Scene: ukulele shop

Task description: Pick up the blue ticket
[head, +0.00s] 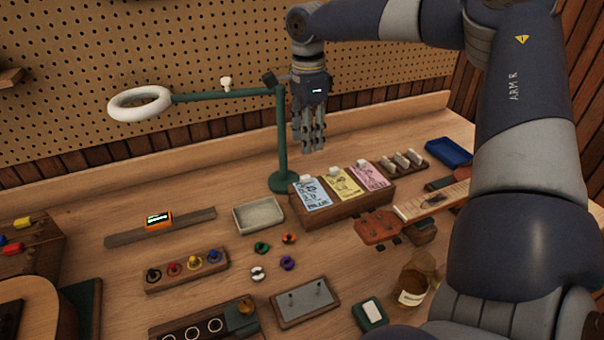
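The blue ticket (311,194) stands at the left end of a wooden ticket block (342,207) on the workbench. A yellow ticket (342,183) and a pink ticket (370,176) stand to its right on the same block. Each ticket has a small white piece at its top edge. My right gripper (309,149) hangs fingers down above and behind the block, apart from the blue ticket. No object shows between its fingers, but their opening is unclear from this angle. My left gripper is not in view.
A green lamp post (282,140) with a white ring head (139,102) stands close left of my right gripper. A shallow pale tray (258,215) lies left of the block. A ukulele headstock (378,227) lies to its right. Coloured pegs lie in front.

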